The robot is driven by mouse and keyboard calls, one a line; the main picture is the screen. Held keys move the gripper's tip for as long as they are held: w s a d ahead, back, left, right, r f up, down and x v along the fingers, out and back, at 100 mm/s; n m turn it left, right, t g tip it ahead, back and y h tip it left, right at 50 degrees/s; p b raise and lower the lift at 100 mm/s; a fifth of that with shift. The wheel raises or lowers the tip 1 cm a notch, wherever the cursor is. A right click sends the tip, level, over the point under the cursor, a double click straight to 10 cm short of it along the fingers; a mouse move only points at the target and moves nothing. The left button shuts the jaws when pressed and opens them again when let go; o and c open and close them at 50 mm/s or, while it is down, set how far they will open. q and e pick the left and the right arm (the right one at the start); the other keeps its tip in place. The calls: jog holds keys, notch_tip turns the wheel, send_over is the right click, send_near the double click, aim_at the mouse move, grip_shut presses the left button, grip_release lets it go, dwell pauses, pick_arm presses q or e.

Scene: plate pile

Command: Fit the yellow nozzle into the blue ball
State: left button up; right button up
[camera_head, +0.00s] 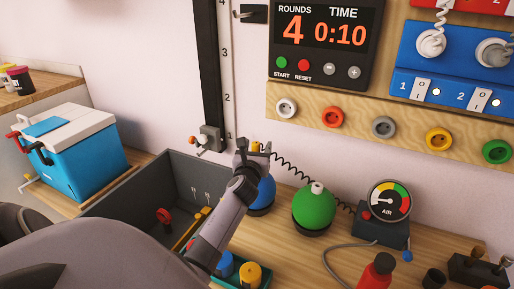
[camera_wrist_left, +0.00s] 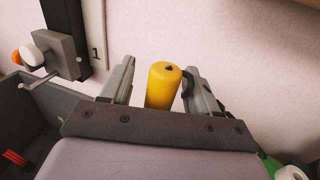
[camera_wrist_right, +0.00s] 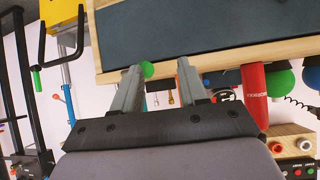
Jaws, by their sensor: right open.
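The blue ball (camera_head: 264,190) sits on the bench at the back, partly hidden behind my left arm. My left gripper (camera_head: 254,147) is above the ball, fingers pointing at the wall. The yellow nozzle (camera_wrist_left: 162,88) stands between its fingers (camera_wrist_left: 160,68), with gaps beside it, so the gripper looks open around it. Only a little of the nozzle shows in the head view. The joint between nozzle and ball is hidden, so I cannot tell whether they touch. My right gripper (camera_wrist_right: 158,75) is open and empty; it is outside the head view.
A green ball (camera_head: 315,208) with a white nozzle stands right of the blue one. An air gauge (camera_head: 389,201), a red bottle (camera_head: 376,273) and a grey open bin (camera_head: 130,180) surround it. A blue-and-white box (camera_head: 70,150) is at left.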

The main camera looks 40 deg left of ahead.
pick_arm(q)
jog(key=v, duration=0.6)
jog(key=shift+p, duration=0.4)
jog(key=shift+s+d, duration=0.3)
jog(key=shift+s, duration=0.2)
pick_arm(e)
jog(key=shift+r, duration=0.6)
jog(key=shift+w+a+r, duration=0.1)
